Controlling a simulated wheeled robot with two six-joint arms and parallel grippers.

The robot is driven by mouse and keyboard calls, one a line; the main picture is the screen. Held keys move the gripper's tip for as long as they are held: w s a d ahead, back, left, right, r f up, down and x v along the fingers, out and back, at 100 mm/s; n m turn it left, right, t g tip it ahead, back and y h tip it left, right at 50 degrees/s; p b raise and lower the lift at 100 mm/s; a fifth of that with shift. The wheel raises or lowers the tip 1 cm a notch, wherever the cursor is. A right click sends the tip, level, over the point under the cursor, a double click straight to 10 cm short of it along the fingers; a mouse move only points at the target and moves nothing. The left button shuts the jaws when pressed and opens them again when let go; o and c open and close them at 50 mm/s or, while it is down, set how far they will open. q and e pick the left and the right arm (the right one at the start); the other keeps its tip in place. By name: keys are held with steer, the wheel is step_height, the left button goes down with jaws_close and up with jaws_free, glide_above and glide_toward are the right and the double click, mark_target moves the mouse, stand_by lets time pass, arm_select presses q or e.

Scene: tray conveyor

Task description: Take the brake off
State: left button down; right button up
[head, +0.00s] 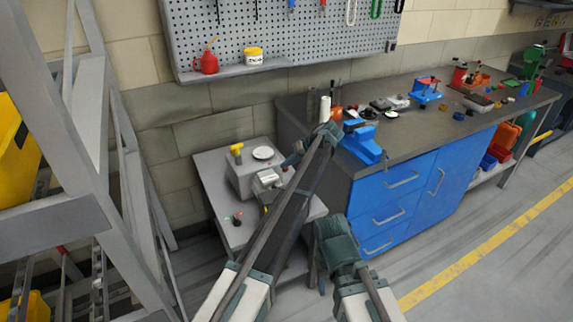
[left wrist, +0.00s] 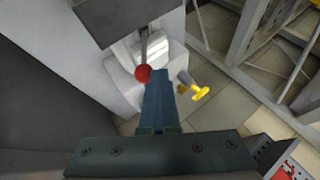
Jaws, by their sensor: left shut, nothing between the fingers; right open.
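A lever with a red ball knob (left wrist: 143,73) stands on a pale grey machine (left wrist: 115,70) in the left wrist view. The machine also shows in the head view (head: 243,184), on a low grey table (head: 222,205). My left gripper (left wrist: 156,78) is shut and empty. Its fingertips appear beside the red knob; I cannot tell whether they touch it. In the head view my left gripper (head: 278,170) hangs over the machine's right side, and the red knob cannot be made out. My right gripper (head: 319,268) is low beside the blue cabinet, only partly visible.
A yellow handle (head: 237,148) and white disc (head: 263,153) top the machine. Red and green buttons (head: 235,218) sit on the table's front. A blue cabinet (head: 400,195) with a cluttered worktop stands right. A grey frame (head: 125,170) stands left. Floor at right is clear.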

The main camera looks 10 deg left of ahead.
arm_select(q)
steer(key=shift+w+d, duration=0.1)
steer(key=shift+d, duration=0.1)
steer(key=s+d+r+p, duration=0.3)
steer(key=d+r+p, duration=0.2)
steer(key=r+p, duration=0.5)
steer(key=shift+s, duration=0.15)
